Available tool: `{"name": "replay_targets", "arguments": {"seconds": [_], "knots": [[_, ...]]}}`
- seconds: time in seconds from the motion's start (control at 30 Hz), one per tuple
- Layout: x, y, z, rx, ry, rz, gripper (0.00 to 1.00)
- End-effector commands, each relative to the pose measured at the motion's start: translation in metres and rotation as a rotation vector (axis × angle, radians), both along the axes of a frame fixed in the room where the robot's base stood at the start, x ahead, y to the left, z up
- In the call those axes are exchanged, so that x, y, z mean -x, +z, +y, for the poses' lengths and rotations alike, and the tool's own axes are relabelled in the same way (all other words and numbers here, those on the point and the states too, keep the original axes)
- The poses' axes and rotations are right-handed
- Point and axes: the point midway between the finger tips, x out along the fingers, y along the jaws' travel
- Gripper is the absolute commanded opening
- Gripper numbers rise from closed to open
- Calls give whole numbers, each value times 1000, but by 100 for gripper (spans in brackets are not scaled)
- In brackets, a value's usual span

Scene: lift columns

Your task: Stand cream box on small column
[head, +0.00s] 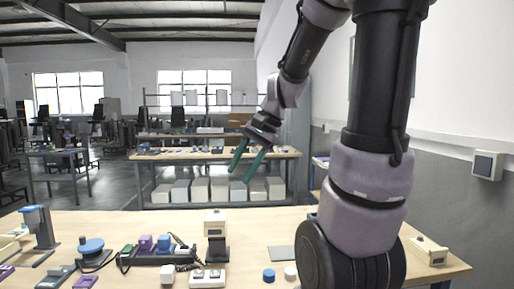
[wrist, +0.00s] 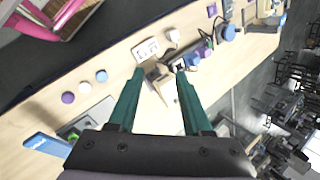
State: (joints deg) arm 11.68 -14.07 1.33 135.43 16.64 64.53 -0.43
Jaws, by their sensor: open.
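In the head view a cream box (head: 216,218) with a dark mark stands upright, apparently on top of a short dark column (head: 217,252) near the middle of the table. My gripper (head: 240,174) is open and empty, with its green fingers spread above and behind the box in the picture. In the wrist view the cream box (wrist: 163,86) shows between and beyond the two fingertips, and the dark column (wrist: 181,66) is partly hidden by the right finger. The fingers appear apart from the box.
A white two-socket block (head: 208,279), a blue disc (head: 269,275) and a grey plate (head: 281,253) lie near the column. A taller blue-topped column (head: 40,226) and a round blue-topped one (head: 91,246) stand left. Another cream block (head: 428,250) lies far right.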

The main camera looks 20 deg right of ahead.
Motion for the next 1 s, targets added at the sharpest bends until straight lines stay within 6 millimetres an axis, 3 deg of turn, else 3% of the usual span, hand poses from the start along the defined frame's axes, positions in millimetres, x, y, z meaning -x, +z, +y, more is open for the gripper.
{"name": "replay_targets", "arguments": {"seconds": [0.2,0.4,1.0], "knots": [[50,44,-1,256,183,-293,49],[74,65,-6,393,270,-465,49],[79,70,-8,426,287,-506,49]]}}
